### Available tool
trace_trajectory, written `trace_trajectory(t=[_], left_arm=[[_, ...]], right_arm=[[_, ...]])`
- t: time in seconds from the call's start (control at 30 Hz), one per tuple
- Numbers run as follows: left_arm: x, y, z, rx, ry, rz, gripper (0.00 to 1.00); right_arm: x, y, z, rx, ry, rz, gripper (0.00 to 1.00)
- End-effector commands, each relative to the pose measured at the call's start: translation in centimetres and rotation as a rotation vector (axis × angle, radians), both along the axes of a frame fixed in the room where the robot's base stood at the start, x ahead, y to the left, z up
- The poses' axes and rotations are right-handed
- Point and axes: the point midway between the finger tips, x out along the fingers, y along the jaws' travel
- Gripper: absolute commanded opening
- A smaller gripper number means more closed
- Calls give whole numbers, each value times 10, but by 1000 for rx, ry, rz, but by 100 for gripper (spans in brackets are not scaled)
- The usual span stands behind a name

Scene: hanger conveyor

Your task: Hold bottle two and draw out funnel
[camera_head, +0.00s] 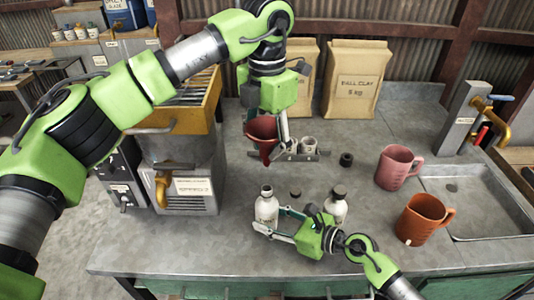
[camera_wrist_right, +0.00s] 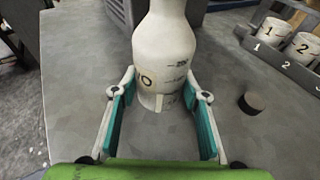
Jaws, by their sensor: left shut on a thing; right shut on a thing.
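A white bottle (camera_head: 267,211) stands upright on the bench with its mouth uncovered. My right gripper (camera_head: 273,221) is shut around it; the right wrist view shows the bottle (camera_wrist_right: 163,55) between the two finger pads, its lettering partly visible, ending in "O". My left gripper (camera_head: 281,133) is shut on the dark red funnel (camera_head: 262,133) and holds it in the air. The funnel's spout points down, and in the head view a gap shows between its tip and the bottle's mouth. The finger contact on the funnel is partly hidden.
A second white bottle (camera_head: 336,209) with a dark cap stands right of my right gripper. Loose dark caps (camera_head: 295,192) (camera_head: 346,159) lie on the bench. A numbered rack (camera_head: 305,154) holds small cups behind. Pink (camera_head: 398,168) and orange (camera_head: 424,220) jugs stand at right, near the sink (camera_head: 475,205).

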Motion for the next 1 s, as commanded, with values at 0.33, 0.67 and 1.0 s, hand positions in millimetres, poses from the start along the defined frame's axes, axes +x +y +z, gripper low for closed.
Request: trace_trajectory(t=[0.33,0.67,1.0], left_arm=[[0,0,0,-1,-1,0,26],[0,0,0,-1,-1,0,26],[0,0,0,-1,-1,0,26]], right_arm=[[0,0,0,0,0,0,61],[-3,-5,1,-1,0,-1,61],[-32,-47,16,-3,1,-1,61]])
